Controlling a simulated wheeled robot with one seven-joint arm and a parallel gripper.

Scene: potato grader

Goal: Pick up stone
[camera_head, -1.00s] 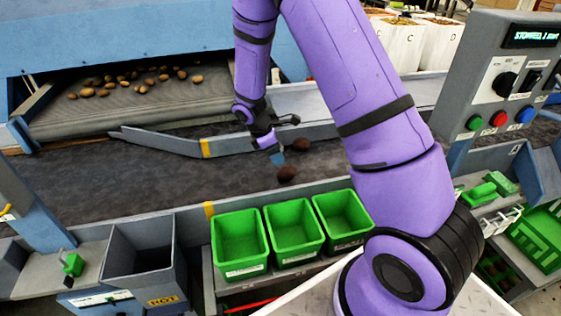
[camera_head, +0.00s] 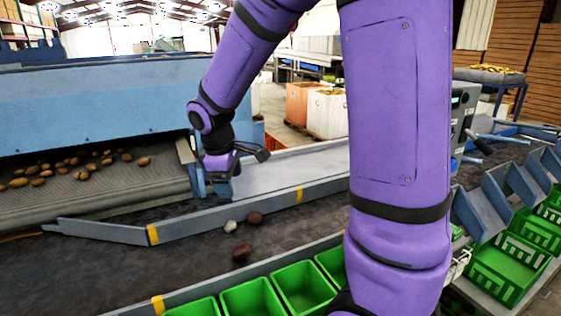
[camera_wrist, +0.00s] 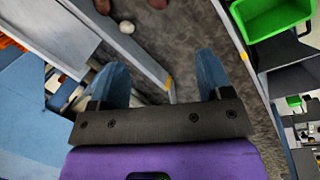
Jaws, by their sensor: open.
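The stone (camera_head: 230,226) is small, rounded and pale grey. It lies on the dark belt (camera_head: 190,265), close to a brown potato (camera_head: 254,218) on its right. In the wrist view the stone (camera_wrist: 127,27) shows near the top, beyond my fingertips. My gripper (camera_head: 222,188) is raised over the guide rail area, up and behind the stone, not touching it. In the wrist view the two blue fingers of my gripper (camera_wrist: 160,75) stand wide apart with nothing between them.
A second potato (camera_head: 241,252) lies nearer on the belt. A grey guide rail (camera_head: 190,223) with yellow marks runs behind the stone. Green bins (camera_head: 252,300) line the near side. Several potatoes sit on the conveyor (camera_head: 110,190) at left.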

